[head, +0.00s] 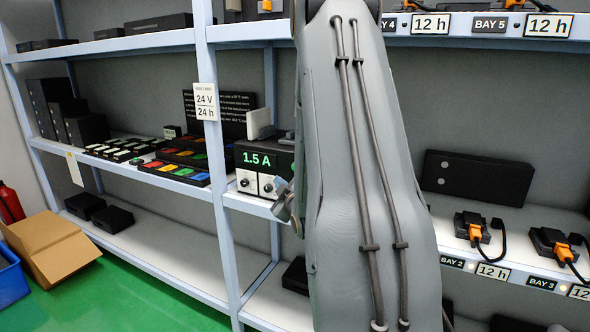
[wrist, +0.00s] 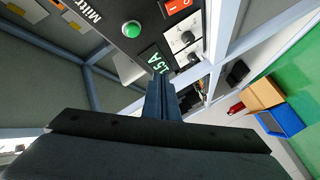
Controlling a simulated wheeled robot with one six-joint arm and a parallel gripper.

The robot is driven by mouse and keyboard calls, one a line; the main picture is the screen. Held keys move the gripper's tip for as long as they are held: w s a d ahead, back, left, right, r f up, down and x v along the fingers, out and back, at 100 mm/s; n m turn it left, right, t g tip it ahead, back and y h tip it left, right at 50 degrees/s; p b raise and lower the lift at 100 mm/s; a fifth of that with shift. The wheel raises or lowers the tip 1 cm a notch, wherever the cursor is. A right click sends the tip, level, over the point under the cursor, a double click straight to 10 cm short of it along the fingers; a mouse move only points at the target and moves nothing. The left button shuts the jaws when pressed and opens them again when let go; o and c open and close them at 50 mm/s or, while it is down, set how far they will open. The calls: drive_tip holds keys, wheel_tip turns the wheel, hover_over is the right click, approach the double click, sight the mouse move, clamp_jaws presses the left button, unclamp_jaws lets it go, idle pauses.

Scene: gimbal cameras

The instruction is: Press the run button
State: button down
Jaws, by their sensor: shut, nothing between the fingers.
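The dark device with the lit green 1.5 A display (head: 257,158) stands on the middle shelf in the head view. My arm hides its right side. In the wrist view the device's panel (wrist: 158,35) shows a round green button (wrist: 132,29), a red switch (wrist: 173,5) and two knobs on white plates. I see no label reading "run" on the button. My gripper (wrist: 161,80) is shut and empty, its tips by the display in the picture and off to one side of the green button. In the head view the gripper (head: 284,205) is partly hidden by my arm, in front of the device.
Shelf posts (head: 217,150) and shelf edges frame the device. Trays of coloured parts (head: 180,168) lie to its left. Black chargers with orange plugs (head: 474,230) sit on the right shelf. A cardboard box (head: 55,250) and a blue bin (head: 10,275) stand on the green floor.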

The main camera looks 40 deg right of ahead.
drive_tip(key=shift+w+d, duration=0.55)
drive_tip(key=shift+d, duration=0.75)
drive_tip(key=shift+w+d, duration=0.5)
drive_tip(key=shift+d, duration=0.8)
drive_tip(key=shift+w+d, duration=0.55)
drive_tip(key=shift+d, duration=0.75)
drive_tip(key=shift+d, duration=0.1)
drive_tip(key=shift+w+d+b, duration=0.15)
drive_tip(key=shift+d+b, duration=0.15)
drive_tip(key=shift+b, duration=0.1)
drive_tip(key=shift+w+d, duration=0.15)
drive_tip(key=shift+d, duration=0.25)
drive_tip(key=shift+a, duration=0.1)
drive_tip(key=shift+s+a, duration=0.35)
drive_tip(key=shift+a, duration=0.35)
drive_tip(key=shift+s+a+b, duration=0.1)
drive_tip(key=shift+s+a, duration=0.2)
drive_tip(key=shift+a, duration=0.45)
drive_tip(key=shift+s+a+b, duration=0.15)
drive_tip(key=shift+s+a, duration=0.2)
drive_tip(key=shift+a, duration=0.45)
drive_tip(key=shift+s+a+b, duration=0.1)
drive_tip(key=shift+s+a, duration=0.2)
drive_tip(key=shift+a, duration=0.45)
